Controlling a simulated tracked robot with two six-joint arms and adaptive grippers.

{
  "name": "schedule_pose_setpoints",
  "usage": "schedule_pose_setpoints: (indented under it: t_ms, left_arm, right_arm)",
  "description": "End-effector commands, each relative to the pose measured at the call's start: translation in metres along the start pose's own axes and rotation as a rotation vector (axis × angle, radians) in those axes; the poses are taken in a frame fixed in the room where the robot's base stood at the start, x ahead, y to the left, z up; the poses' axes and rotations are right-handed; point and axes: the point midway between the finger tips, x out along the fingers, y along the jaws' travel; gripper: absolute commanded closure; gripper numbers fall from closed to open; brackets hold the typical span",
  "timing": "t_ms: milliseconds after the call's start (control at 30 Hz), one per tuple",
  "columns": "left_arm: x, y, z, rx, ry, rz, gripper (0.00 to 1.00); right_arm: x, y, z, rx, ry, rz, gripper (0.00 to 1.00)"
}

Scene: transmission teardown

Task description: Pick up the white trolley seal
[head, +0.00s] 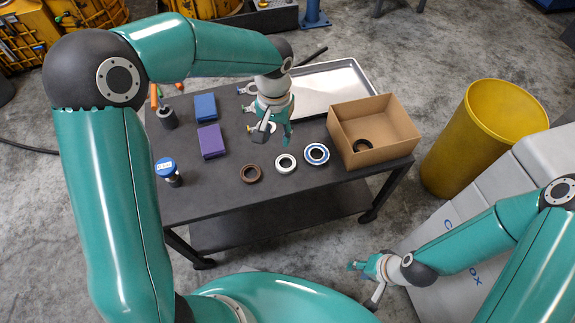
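The white trolley seal (286,163) is a white ring with a dark centre, lying flat on the dark trolley top between a brown ring and a blue ring. My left gripper (273,137) is over the trolley, pointing down, a little behind and left of the white seal and apart from it. Its fingers look spread, with nothing visible held between them. My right gripper (362,285) is low at the right, off the trolley's front edge, with its fingers spread and empty.
The brown ring (250,173) and blue ring (316,153) flank the seal. A cardboard box (398,125) with a black ring (362,146) stands right. Blue (205,107) and purple (212,141) blocks lie left. A metal tray (340,82) is behind; a yellow bin (484,135) stands right.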

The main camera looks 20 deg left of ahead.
Motion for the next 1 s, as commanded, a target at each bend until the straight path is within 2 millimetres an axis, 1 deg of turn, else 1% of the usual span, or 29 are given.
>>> schedule_pose_setpoints:
  t_ms: [33,100,200,300,467,533,833,900,1000]
  left_arm:
    - [0.015,-0.001,0.001,0.0,-0.004,-0.001,0.61]
    - [0.03,-0.001,0.001,0.0,-0.005,-0.001,0.61]
    - [0.045,-0.001,0.0,-0.001,-0.002,0.0,0.61]
    - [0.055,-0.001,0.0,-0.001,-0.002,-0.001,0.61]
    - [0.061,-0.001,0.0,-0.001,0.0,0.001,0.61]
    - [0.067,-0.001,-0.001,-0.002,-0.002,0.0,0.61]
    - [0.106,-0.002,-0.005,-0.002,-0.002,0.0,0.61]
    - [0.11,-0.002,-0.005,-0.002,-0.002,0.001,0.61]
    - [0.111,-0.002,-0.005,-0.002,0.0,0.001,0.61]
  right_arm:
    - [0.005,0.002,0.0,0.0,0.0,0.0,0.63]
    - [0.007,0.003,0.0,0.0,0.0,0.0,0.63]
    - [0.01,0.004,0.0,0.0,0.0,0.0,0.63]
    - [0.011,0.004,0.0,0.0,0.0,0.0,0.63]
    - [0.012,0.004,0.0,0.0,0.0,0.0,0.63]
    - [0.014,0.005,0.0,0.0,0.0,0.0,0.63]
    - [0.023,0.008,0.0,0.0,0.0,0.0,0.63]
    - [0.023,0.008,0.0,0.0,0.0,0.0,0.63]
    - [0.023,0.008,0.0,0.0,0.0,0.0,0.63]
